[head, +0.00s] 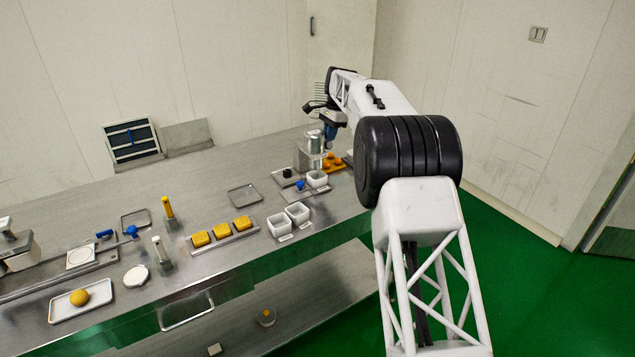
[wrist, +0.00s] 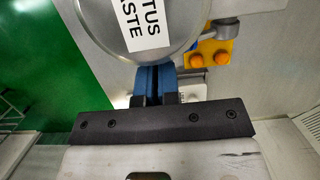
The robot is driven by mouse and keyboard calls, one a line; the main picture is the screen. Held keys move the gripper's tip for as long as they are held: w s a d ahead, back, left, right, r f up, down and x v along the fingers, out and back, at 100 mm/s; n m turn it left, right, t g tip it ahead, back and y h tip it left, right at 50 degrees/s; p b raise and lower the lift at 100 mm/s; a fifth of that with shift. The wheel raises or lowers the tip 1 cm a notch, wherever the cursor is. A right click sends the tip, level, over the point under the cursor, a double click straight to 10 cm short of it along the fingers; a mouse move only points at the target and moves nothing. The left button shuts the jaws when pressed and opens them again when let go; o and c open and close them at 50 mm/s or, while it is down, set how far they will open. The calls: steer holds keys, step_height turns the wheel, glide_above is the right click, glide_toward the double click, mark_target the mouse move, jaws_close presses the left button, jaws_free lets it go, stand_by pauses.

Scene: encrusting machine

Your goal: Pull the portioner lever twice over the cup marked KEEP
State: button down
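The portioner (head: 312,150) is a metal cylinder at the table's far right end. Two more white cups (head: 280,226) (head: 298,212) stand at the front edge with small cards; no KEEP marking is readable. My gripper (wrist: 153,78) has its blue fingers close together, with a narrow dark gap, at the portioner's rim. The fingertips are hidden under the rim. I cannot make out the lever or whether it is between them.
An orange tray with round pieces (head: 333,162) is beside the portioner. A rail with yellow blocks (head: 222,235), an empty tray (head: 245,195) and a white tray with a ball (head: 80,299) lie to the left. A wall stands behind the table.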

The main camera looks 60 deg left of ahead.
mark_target(330, 148)
steer(key=shift+f, duration=0.3)
steer(key=shift+d+f, duration=0.15)
steer(key=shift+f, duration=0.1)
steer(key=shift+d+f, duration=0.15)
steer(key=shift+f, duration=0.55)
steer(key=shift+w+x, duration=0.2)
steer(key=shift+x, duration=0.75)
stand_by(1.0)
steer(key=shift+f, duration=0.5)
stand_by(0.5)
steer(key=s+v, duration=0.1)
steer(key=v, duration=1.1)
steer(key=shift+s, duration=0.25)
stand_by(1.0)
stand_by(0.6)
